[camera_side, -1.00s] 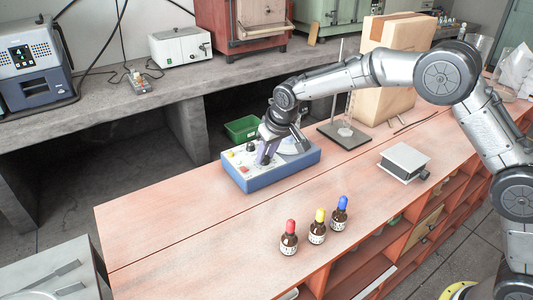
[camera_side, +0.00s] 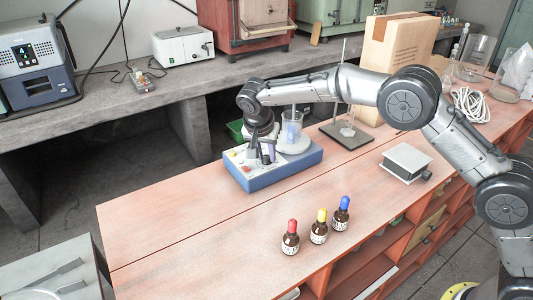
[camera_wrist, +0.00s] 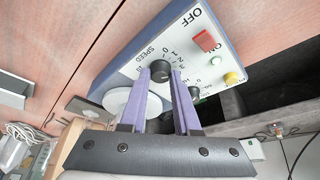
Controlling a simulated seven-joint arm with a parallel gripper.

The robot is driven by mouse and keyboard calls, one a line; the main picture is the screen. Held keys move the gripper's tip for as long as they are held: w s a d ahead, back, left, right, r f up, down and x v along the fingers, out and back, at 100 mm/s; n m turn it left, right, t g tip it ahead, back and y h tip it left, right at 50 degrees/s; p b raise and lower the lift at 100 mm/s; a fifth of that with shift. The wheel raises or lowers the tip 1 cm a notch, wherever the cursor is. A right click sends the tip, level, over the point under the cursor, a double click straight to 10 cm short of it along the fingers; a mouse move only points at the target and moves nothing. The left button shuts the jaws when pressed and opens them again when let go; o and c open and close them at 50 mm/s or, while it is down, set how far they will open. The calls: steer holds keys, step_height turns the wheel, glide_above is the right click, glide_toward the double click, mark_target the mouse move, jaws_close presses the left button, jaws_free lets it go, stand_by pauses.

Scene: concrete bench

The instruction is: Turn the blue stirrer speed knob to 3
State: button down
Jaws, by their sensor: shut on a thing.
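The blue stirrer (camera_side: 285,175) stands on the bench with a light top panel; it also shows in the wrist view (camera_wrist: 110,60). Its dark speed knob (camera_wrist: 160,71) sits beside the word SPEED, with a scale of numerals around it. My gripper (camera_wrist: 163,77) is shut on this knob, one lavender finger on each side. In the side view my gripper (camera_side: 267,155) reaches down to the panel and hides the knob. I cannot read which numeral the knob points to.
A glass beaker (camera_side: 292,128) stands on the stirrer's round plate (camera_wrist: 118,103), close to my wrist. A second knob (camera_wrist: 193,91), a red switch (camera_wrist: 205,41) and a yellow button (camera_wrist: 231,77) are near. Several dropper bottles (camera_side: 319,228) stand in front.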

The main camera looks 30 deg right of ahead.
steer(key=shift+m+g, duration=0.5)
steer(key=shift+m, duration=0.8)
steer(key=shift+h, duration=0.3)
steer(key=shift+a, duration=0.1)
steer(key=c, duration=0.6)
jaws_free()
steer(key=v, duration=1.3)
steer(key=shift+a+r, duration=0.15)
steer(key=shift+r, duration=0.25)
